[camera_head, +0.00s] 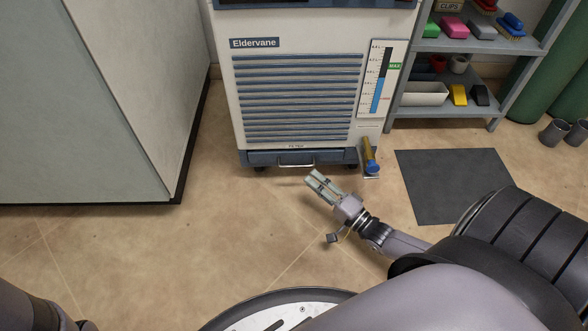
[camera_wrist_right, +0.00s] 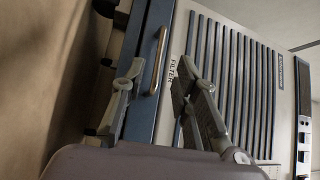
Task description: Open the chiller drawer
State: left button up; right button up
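The white chiller (camera_head: 300,30) stands at the top middle of the head view, with a slatted front. Its blue drawer (camera_head: 256,157) runs along the bottom under a "FILTER" label and looks shut. The drawer's metal bar handle (camera_head: 297,164) is at the middle of its front. My right gripper (camera_head: 318,180) is open, just in front of and slightly right of the handle. In the right wrist view the handle (camera_wrist_right: 161,42) shows ahead, between the two spread fingers (camera_wrist_right: 160,72); I see no contact. My left gripper is out of view.
A yellow and blue valve (camera_head: 370,157) juts out at the chiller's lower right. A grey shelf (camera_head: 470,45) with bins stands right of the chiller, and a dark mat (camera_head: 455,185) lies before it. A large cabinet (camera_head: 90,100) stands left. The floor before the drawer (camera_head: 215,215) is clear.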

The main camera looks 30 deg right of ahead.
aim_at(294, 166)
jog(key=shift+b+x, duration=1.65)
jog(key=shift+x, duration=2.45)
jog(key=shift+c, duration=0.2)
grip_shut()
